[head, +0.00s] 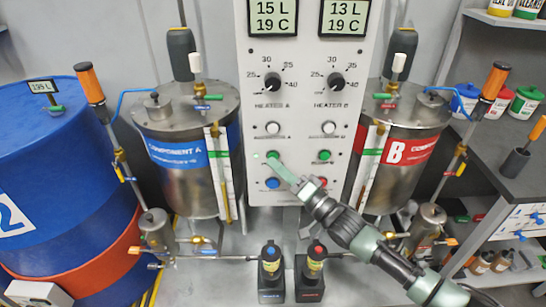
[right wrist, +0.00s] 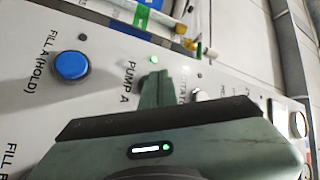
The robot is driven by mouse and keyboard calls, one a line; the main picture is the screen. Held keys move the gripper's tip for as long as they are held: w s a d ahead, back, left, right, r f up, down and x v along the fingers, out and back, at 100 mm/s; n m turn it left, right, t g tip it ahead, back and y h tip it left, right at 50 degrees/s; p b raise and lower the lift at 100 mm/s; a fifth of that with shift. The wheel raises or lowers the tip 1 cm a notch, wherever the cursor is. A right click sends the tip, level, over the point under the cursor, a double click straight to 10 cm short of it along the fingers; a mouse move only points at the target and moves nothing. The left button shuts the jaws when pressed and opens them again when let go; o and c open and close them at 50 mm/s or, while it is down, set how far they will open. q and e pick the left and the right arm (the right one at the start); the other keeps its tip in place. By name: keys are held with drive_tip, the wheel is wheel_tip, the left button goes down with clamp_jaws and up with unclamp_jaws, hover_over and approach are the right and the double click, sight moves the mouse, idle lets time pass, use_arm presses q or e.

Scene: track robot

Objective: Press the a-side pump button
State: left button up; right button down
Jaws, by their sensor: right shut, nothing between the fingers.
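The a-side pump button (head: 272,153) is the green button in the left column of the white control panel. My right gripper (head: 277,164) is shut and empty, with its fingertips at this button and covering part of it. In the right wrist view the shut fingers (right wrist: 156,82) stand at the panel beside the "PUMP A" label and hide the button, so I cannot tell whether they touch it or whether it is pressed in. A small lamp just left of the button looks green in the head view. My left gripper is not in view.
On the panel (head: 300,100), a white button (head: 273,129) sits above and a blue fill button (head: 273,184) below; the latter also shows in the wrist view (right wrist: 70,66). A green button (head: 324,156) is to the right. Metal tanks (head: 185,185) (head: 412,150) flank the panel.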

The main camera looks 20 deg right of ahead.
drive_tip(key=s+a+p, duration=0.1)
drive_tip(key=s+p, duration=0.3)
drive_tip(key=s, duration=0.1)
drive_tip(key=shift+s+a, duration=0.35)
drive_tip(key=shift+s, duration=0.05)
